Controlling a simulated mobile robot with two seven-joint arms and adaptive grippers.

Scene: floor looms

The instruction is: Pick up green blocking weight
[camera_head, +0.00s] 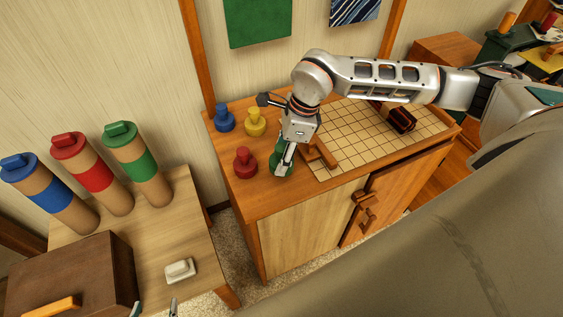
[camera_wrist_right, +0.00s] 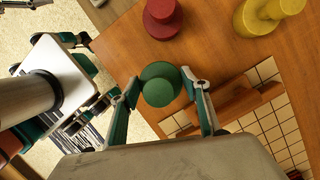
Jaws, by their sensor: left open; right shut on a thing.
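The green blocking weight (camera_head: 280,165) stands near the front left of the wooden cabinet top, partly hidden by my right gripper (camera_head: 284,166). The right wrist view shows the round green weight (camera_wrist_right: 160,84) between the two fingers of my right gripper (camera_wrist_right: 168,88), which is shut on it. I cannot tell whether the weight is clear of the surface. My left gripper (camera_head: 154,309) is open; only its fingertips show at the bottom edge of the head view, near the light table.
Red (camera_head: 245,163), yellow (camera_head: 255,122) and blue (camera_head: 224,118) weights stand close by on the cabinet. A wooden piece (camera_head: 320,154) and a gridded board (camera_head: 350,135) lie to the right. Three banded cylinders (camera_head: 138,165), a dark box (camera_head: 70,270) and a pale block (camera_head: 180,270) occupy the left table.

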